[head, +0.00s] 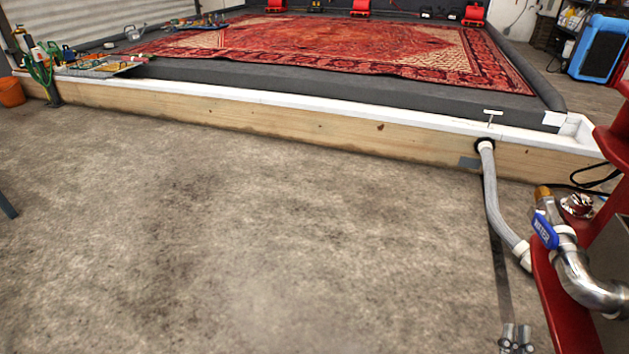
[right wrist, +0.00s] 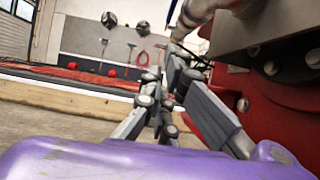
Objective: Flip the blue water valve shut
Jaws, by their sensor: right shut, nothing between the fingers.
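The blue water valve handle (head: 544,231) sits on a metal ball valve with a brass end (head: 543,192), at the right of the head view. A steel pipe elbow (head: 590,285) joins the valve below it. My right gripper (head: 516,333) shows at the bottom edge of the head view, below and left of the valve and apart from it. In the right wrist view its fingers (right wrist: 164,88) are closed together with nothing between them. A blue strip (right wrist: 172,12) at the top of that view may be the handle. My left gripper is not in view.
Red metal framework (head: 560,310) stands around the valve. A grey hose (head: 491,200) runs from the wooden pit wall (head: 300,125) down toward the valve. A red rug (head: 330,45) lies in the pit. The concrete floor (head: 230,240) left of the valve is clear.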

